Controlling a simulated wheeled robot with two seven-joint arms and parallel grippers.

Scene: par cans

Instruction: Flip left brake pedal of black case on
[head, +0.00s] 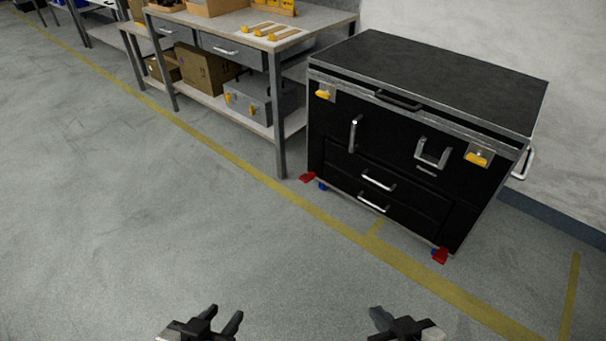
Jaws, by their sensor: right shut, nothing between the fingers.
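The black case (385,150) stands against the wall at the right, with silver edges and handles on its front. Its left brake pedal (308,177) is a small red tab low at the front left corner, beside a blue caster (322,186). A second red pedal (440,256) is at the front right corner. Whether either pedal is up or down is too small to tell. My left gripper (225,318) is open and empty at the bottom of the view. My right gripper (377,314) is shut and empty at the bottom centre-right. Both are well apart from the case.
A workbench (215,65) with drawers, boxes and tools stands close to the left of the case; its leg (278,125) is near the left pedal. Yellow floor lines (395,262) run past the case. The grey floor in front is clear.

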